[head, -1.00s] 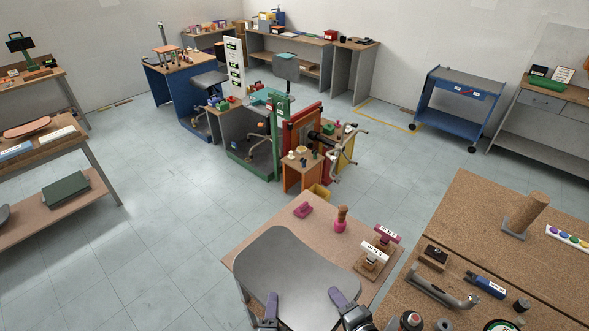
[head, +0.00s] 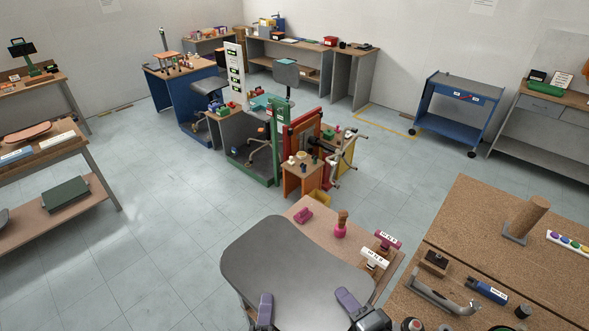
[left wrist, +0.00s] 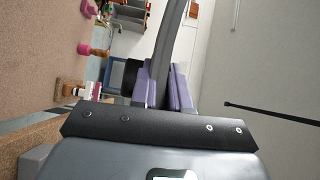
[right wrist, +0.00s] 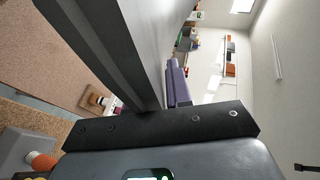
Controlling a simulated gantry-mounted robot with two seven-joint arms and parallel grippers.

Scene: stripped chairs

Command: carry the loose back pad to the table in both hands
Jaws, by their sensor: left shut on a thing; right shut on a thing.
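The loose back pad (head: 295,272) is a broad dark grey panel with rounded corners. In the head view it lies flat across the lower middle, above the near table (head: 325,231), and hides much of its top. My left gripper (head: 265,305) is shut on its near edge at the left, and my right gripper (head: 347,299) is shut on the near edge at the right. In the left wrist view the pad (left wrist: 171,50) runs edge-on between purple fingers. In the right wrist view the pad (right wrist: 120,45) passes between the fingers; one finger is largely hidden.
A pink block (head: 303,216), a pink-based wooden-topped piece (head: 341,225) and two labelled pieces stand on the near table beyond the pad. A brown workbench (head: 480,235) with tools adjoins at the right. Open floor lies to the left.

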